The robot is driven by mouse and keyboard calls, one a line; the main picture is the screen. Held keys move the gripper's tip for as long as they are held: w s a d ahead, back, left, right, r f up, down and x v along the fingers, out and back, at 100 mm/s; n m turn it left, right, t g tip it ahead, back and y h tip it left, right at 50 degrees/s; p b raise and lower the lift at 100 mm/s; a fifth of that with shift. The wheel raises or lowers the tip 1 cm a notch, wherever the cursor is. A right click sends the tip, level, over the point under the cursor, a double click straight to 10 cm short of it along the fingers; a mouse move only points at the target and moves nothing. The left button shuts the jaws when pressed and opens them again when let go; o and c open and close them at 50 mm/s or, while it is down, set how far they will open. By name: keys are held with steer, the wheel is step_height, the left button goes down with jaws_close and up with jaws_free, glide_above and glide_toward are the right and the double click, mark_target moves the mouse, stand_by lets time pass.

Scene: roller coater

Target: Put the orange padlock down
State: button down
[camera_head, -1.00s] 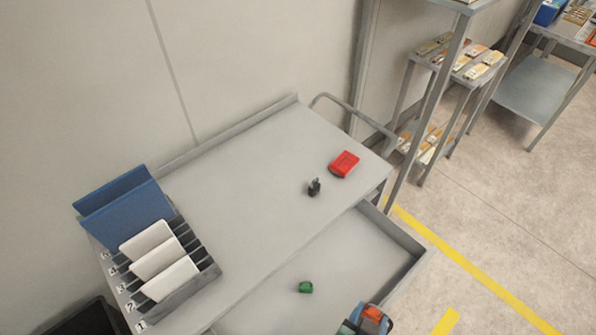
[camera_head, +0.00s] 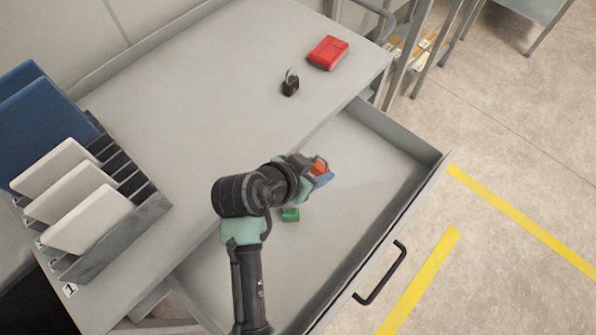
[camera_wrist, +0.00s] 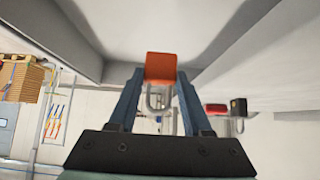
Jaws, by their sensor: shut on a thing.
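The orange padlock (camera_head: 319,165) is held between the blue fingers of my gripper (camera_head: 322,176) over the open drawer. In the wrist view the padlock's orange body (camera_wrist: 161,67) sits between the fingertips of my gripper (camera_wrist: 160,82), with its grey shackle pointing back between the fingers. My gripper is shut on it. The open drawer (camera_head: 376,170) is a grey tray with a black handle. I cannot tell whether the padlock touches the drawer floor.
A green padlock (camera_head: 290,214) lies in the drawer beside my arm. The drawer's right part is clear.

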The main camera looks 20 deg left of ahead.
step_height(320, 180, down, 9)
steer(key=shift+r, duration=0.2)
steer(key=shift+b, duration=0.3)
steer(key=shift+c, duration=1.7)
jaws_free()
steer(key=shift+f, duration=0.15)
